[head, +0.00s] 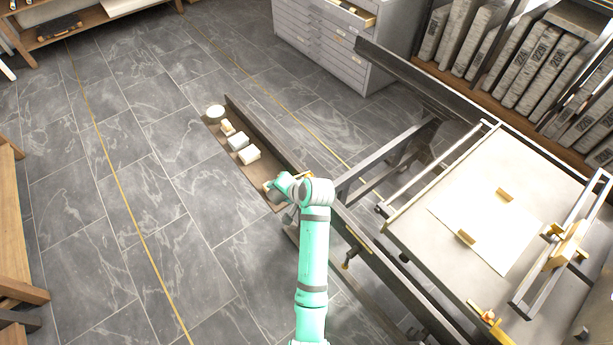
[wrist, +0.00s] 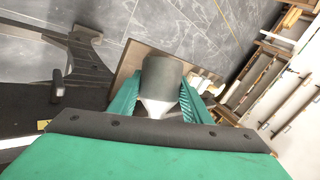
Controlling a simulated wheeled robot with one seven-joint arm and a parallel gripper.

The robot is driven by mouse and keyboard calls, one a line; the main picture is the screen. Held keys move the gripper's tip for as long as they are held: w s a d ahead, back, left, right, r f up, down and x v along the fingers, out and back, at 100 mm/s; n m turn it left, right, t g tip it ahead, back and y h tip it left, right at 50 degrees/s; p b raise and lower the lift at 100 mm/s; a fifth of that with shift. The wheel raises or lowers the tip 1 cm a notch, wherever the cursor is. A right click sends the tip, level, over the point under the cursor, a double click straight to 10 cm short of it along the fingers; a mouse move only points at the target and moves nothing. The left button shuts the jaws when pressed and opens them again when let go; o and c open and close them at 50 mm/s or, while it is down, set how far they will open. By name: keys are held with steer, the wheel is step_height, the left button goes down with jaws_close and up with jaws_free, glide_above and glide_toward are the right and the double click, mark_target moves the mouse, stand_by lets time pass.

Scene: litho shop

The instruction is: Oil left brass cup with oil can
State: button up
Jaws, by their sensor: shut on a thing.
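My gripper (wrist: 157,98) is shut on a grey can (wrist: 161,76) with a pale cone-shaped end, which looks like the oil can. Both green fingers press on its sides in the wrist view. In the head view my gripper (head: 279,188) is over the near end of a brown shelf board (head: 226,153), and the can is mostly hidden by my arm. I cannot tell whether either is the left brass cup.
A white round item (head: 215,112) and white blocks (head: 249,153) stand on the board. The press bed (head: 470,180) and dark frame rails are at the right. A grey drawer cabinet (head: 335,50) stands behind. The tiled floor at the left is clear.

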step_height(320, 180, up, 3)
steer(key=n+t+h, duration=0.1)
steer(key=t+h, duration=0.1)
steer(key=h, duration=0.1)
steer(key=shift+s+a+n, duration=0.1)
steer(key=shift+a+n, duration=0.05)
steer(key=shift+n, duration=0.25)
steer(key=shift+r+n+t+h, duration=0.6)
steer(key=shift+r+t+h, duration=0.35)
steer(key=shift+t+h, duration=0.2)
steer(key=shift+s+a+r+n+t+h, duration=0.65)
steer(key=shift+s+a+r+n+t, duration=0.1)
steer(key=shift+a+r+t, duration=0.2)
steer(key=shift+s+a+r+n+t+h, duration=0.25)
steer(key=shift+s+a+r+t+h, duration=0.15)
steer(key=shift+a+r, duration=0.15)
